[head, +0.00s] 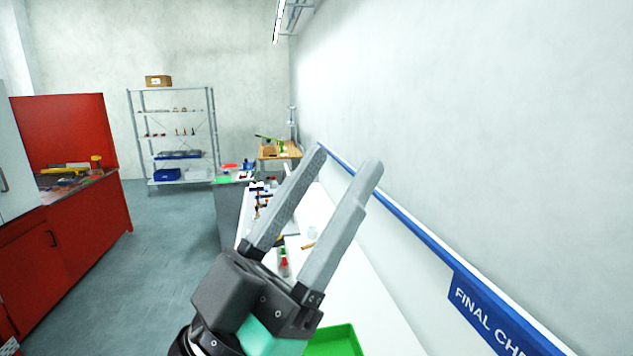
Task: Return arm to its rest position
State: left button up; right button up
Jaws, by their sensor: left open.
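My left gripper (343,160) is raised in the middle of the head view, in front of the white bench. Its two long grey fingers are spread apart and point up and to the right, with nothing between them. Its dark body with a teal patch is at the bottom of the view. My right gripper is not in view.
A white bench (375,305) runs along the right wall with small items on it. A green tray (335,341) is at its near end, partly hidden. A red cabinet (75,235) stands left, a metal shelf (150,133) at the back. The floor (150,270) between is clear.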

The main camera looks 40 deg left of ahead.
pick_arm(q)
jog(key=shift+s+r+n+t, duration=0.3)
jog(key=shift+s+r+t, duration=0.15)
jog(key=shift+s, duration=0.3)
jog(key=shift+r, duration=0.1)
notch_tip(320, 180, up, 14)
jog(key=p, duration=1.4)
jog(key=shift+w, duration=0.1)
